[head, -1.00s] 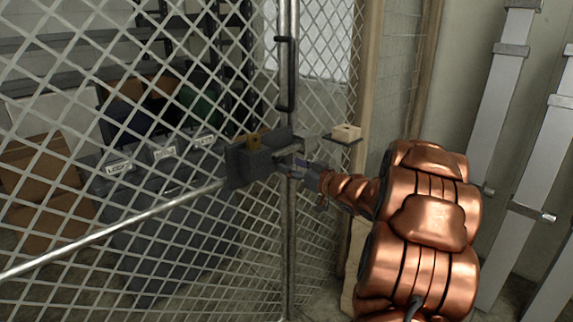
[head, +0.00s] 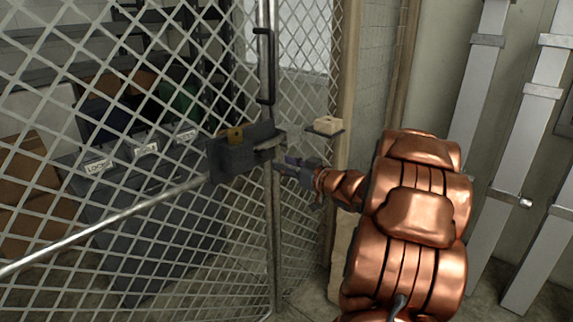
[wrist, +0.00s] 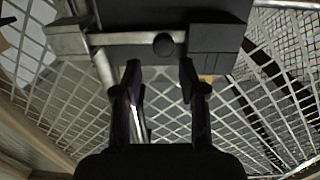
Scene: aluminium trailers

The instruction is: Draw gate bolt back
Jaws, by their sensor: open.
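The mesh gate (head: 110,150) carries a dark bolt housing (head: 228,160) with a small brass-coloured piece on top. In the wrist view the bolt is a metal bar (wrist: 125,38) lying across the dark housing (wrist: 218,38), with a round dark knob (wrist: 164,45) on it. My gripper (head: 284,170) is beside the right end of the housing in the head view. In the wrist view my gripper (wrist: 160,76) is open and empty. Its two fingertips lie on either side of the knob in the picture, just below it. Contact cannot be told.
A dark vertical pull handle (head: 264,65) is on the gate post above the housing. A small pale block (head: 327,122) sits on a dark ledge to the right. Labelled dark bins (head: 145,195) stand behind the mesh. Metal rails (head: 480,110) lean against the right wall.

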